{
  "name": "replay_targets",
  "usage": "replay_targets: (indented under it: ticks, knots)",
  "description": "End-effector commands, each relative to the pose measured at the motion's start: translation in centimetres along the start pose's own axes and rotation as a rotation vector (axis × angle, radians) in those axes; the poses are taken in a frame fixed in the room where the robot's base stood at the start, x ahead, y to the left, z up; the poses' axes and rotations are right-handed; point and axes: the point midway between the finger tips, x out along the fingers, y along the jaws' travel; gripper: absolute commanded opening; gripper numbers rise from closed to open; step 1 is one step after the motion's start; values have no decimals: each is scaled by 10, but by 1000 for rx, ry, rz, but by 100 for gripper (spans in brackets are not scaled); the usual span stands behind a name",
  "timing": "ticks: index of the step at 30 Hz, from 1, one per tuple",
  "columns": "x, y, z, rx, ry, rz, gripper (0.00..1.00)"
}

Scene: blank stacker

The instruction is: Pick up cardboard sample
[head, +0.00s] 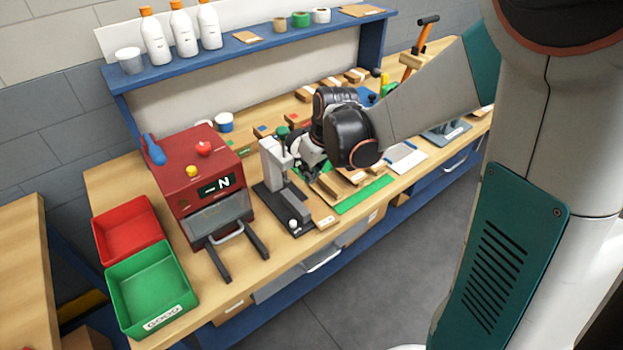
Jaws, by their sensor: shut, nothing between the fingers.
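Brown cardboard pieces (334,189) lie on and beside a green mat (364,194) near the bench's front edge. I cannot tell which one is the sample, and my arm hides part of this area. My gripper (311,174) is shut and empty, pointing down just left of these pieces, close to the grey upright press. I cannot tell whether its fingertips touch anything. More brown pieces (356,75) lie along the back of the bench.
A grey press (273,160) stands left of my gripper. Further left are a red machine (192,174), a red bin (130,232) and a green bin (146,284). A blue shelf (215,54) with white bottles runs above the back. A white-blue clipboard (405,156) lies to the right.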

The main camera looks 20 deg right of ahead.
Motion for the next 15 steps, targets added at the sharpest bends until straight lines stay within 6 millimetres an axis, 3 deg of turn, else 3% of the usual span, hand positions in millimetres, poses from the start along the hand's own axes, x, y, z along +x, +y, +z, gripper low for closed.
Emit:
replay_targets:
  ticks: [9, 15]
  knots:
    - [56, 0, 1, -1, 1, 0, 0]
    - [83, 1, 1, -1, 1, 0, 0]
